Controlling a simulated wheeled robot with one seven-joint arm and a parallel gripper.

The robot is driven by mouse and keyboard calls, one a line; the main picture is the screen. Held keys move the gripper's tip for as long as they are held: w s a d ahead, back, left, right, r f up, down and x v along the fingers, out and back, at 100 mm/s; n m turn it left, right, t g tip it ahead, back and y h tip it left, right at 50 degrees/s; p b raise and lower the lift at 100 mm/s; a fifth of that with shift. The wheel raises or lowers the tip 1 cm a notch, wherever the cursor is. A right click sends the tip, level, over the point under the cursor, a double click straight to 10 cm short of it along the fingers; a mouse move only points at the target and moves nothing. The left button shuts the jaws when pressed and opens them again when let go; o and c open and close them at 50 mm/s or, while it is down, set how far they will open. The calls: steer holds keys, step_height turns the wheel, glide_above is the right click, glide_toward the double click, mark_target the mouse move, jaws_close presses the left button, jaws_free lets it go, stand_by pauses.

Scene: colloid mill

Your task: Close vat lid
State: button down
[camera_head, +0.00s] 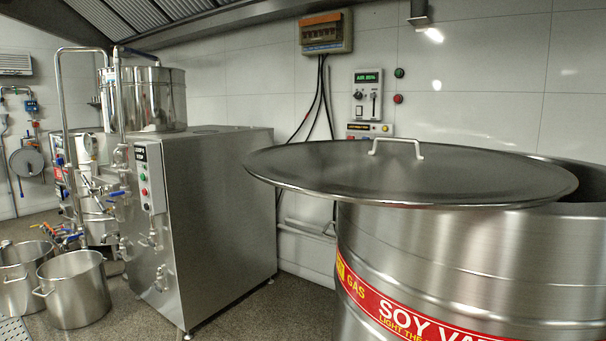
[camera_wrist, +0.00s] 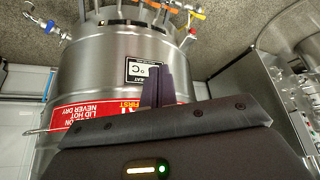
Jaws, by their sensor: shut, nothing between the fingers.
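The vat lid (camera_head: 410,175), a wide round steel disc with a pale bar handle (camera_head: 396,146), lies flat across the top of the soy vat (camera_head: 480,265) in the head view. It sits off-centre: it overhangs the vat's left side, and the vat's opening shows at the right. The wrist view is upside down and shows a steel vat wall (camera_wrist: 105,75) with a red warning band. My gripper (camera_wrist: 159,75) is in front of that wall, its dark fingers together and empty. I cannot tell whether it touches the wall. My gripper is out of the head view.
A steel mill cabinet (camera_head: 215,215) stands left of the vat, with a narrow floor gap between them. Steel pots (camera_head: 75,290) stand on the floor at the far left. A wall control panel (camera_head: 368,92) is behind the vat. Taps and hoses (camera_wrist: 175,10) show in the wrist view.

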steer(key=w+a+r+n+t+h+b, duration=0.15)
steer(key=w+a+r+n+b, duration=0.35)
steer(key=w, duration=0.5)
steer(key=w+a+r+n+t+h+b, duration=0.1)
steer(key=w+a+r+n+t+b, duration=0.15)
steer(key=w+a+r+n, duration=0.55)
steer(key=a+r+n+t+b, duration=0.2)
steer(key=a+r+t, duration=0.2)
steer(key=a+r, duration=0.5)
steer(key=a+r+n+t+b, duration=0.15)
steer(key=a+r+t, duration=0.3)
steer(key=a, duration=0.85)
steer(key=p, duration=0.2)
glide_toward(265, 181)
steer(key=w+a, duration=0.2)
steer(key=w, duration=0.1)
steer(key=shift+w+d+r+g+y, duration=0.15)
steer(key=shift+w+d+g+y, duration=0.1)
steer(key=shift+w+d, duration=1.15)
